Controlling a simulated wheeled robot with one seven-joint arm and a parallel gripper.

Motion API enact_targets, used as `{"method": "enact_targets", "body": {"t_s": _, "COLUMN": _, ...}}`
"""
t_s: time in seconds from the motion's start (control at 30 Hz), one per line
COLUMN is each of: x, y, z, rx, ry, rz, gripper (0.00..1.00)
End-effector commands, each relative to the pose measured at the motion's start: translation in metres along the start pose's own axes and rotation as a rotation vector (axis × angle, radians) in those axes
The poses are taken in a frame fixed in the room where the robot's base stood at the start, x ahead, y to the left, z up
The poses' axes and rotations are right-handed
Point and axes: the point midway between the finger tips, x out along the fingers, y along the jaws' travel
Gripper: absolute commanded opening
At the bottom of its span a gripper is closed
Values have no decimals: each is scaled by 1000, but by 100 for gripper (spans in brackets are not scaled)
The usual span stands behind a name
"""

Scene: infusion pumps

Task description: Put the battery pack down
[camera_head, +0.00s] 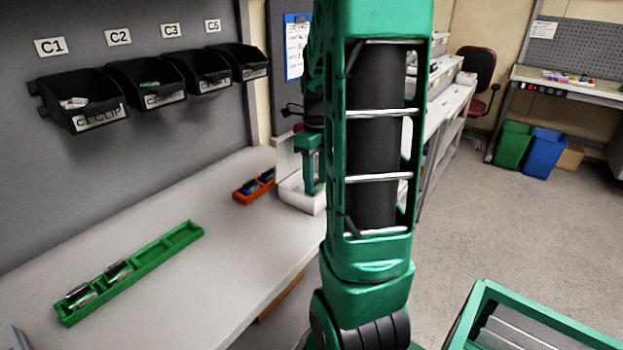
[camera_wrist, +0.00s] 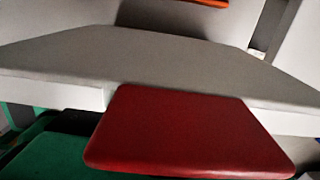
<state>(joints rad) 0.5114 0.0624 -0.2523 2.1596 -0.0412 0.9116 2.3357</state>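My gripper (camera_head: 308,172) is partly hidden behind my arm in the head view. It points down at a white open box (camera_head: 299,199) on the bench, with a green finger over or inside it; I cannot tell which. In the wrist view a flat red piece with rounded corners (camera_wrist: 185,135) fills the lower middle, with green parts at its left. I cannot tell whether the red piece is part of my gripper or something held. A pale grey, white-edged surface (camera_wrist: 150,60) lies behind it. I cannot pick out the battery pack for certain in either view.
An orange tray (camera_head: 243,195) with small dark-blue items stands left of the white box. A long green tray (camera_head: 150,262) holds silver-and-black pieces at its near end; its far compartments look empty. Black bins (camera_head: 86,106) hang on the wall. Bench between the trays is clear.

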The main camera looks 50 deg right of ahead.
Motion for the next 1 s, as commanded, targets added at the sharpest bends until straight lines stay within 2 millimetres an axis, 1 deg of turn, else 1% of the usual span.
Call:
{"method": "enact_targets", "body": {"t_s": 0.03, "x": 0, "y": 0, "z": 0, "rx": 0, "ry": 0, "rz": 0, "gripper": 57}}
{"method": "enact_targets", "body": {"t_s": 0.07, "x": 0, "y": 0, "z": 0, "rx": 0, "ry": 0, "rz": 0, "gripper": 59}}
{"method": "enact_targets", "body": {"t_s": 0.33, "x": -1, "y": 0, "z": 0, "rx": -1, "ry": 0, "rz": 0, "gripper": 59}}
{"method": "enact_targets", "body": {"t_s": 0.47, "x": -8, "y": 0, "z": 1, "rx": -1, "ry": -2, "rz": -1, "gripper": 59}}
{"method": "enact_targets", "body": {"t_s": 0.57, "x": -22, "y": 0, "z": 2, "rx": -2, "ry": -3, "rz": -3, "gripper": 59}}
{"method": "enact_targets", "body": {"t_s": 0.8, "x": -69, "y": 1, "z": 2, "rx": -3, "ry": -3, "rz": -3, "gripper": 59}}
{"method": "enact_targets", "body": {"t_s": 1.0, "x": -103, "y": 1, "z": 2, "rx": -4, "ry": -2, "rz": -1, "gripper": 59}}
